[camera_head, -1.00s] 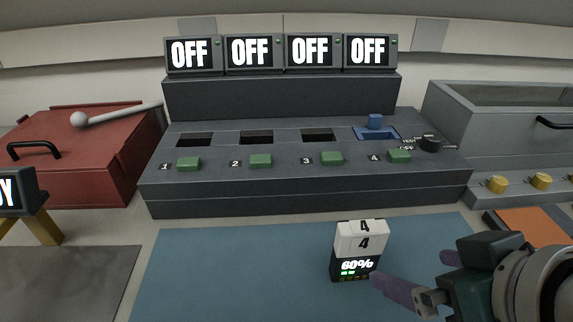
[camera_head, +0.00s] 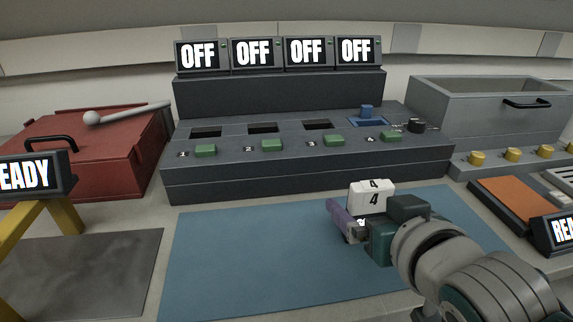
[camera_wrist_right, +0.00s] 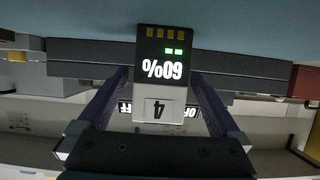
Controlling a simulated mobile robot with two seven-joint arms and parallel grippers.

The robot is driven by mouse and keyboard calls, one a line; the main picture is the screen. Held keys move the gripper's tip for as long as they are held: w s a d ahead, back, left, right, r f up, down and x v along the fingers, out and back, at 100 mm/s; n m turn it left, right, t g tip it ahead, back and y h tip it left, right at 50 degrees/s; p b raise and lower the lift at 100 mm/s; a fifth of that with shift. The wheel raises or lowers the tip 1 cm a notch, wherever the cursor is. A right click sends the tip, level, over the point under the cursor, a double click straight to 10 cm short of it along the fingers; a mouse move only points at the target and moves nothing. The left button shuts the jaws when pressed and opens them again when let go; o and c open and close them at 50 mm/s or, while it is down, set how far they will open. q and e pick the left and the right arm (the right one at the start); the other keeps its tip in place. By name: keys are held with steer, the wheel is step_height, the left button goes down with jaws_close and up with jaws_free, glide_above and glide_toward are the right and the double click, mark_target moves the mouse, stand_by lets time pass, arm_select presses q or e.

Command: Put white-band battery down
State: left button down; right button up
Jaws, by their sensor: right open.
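In the right wrist view, which is upside down, the battery (camera_wrist_right: 166,68) shows 60% and two green lights. My right gripper (camera_head: 352,225) is open, with one finger on each side of the battery and gaps showing in the right wrist view (camera_wrist_right: 160,105). In the head view the gripper and wrist hide most of the battery's lower part. My left gripper is out of view.
Behind the mat stands a dark charger console (camera_head: 300,178) with numbered slots, green buttons and several OFF screens. A red box (camera_head: 85,150) is at left, a grey bin (camera_head: 480,115) at right. A READY sign (camera_head: 30,175) stands at front left. The mat's left half is clear.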

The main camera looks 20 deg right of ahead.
steer(key=x, duration=0.3)
jaws_close()
stand_by(0.8)
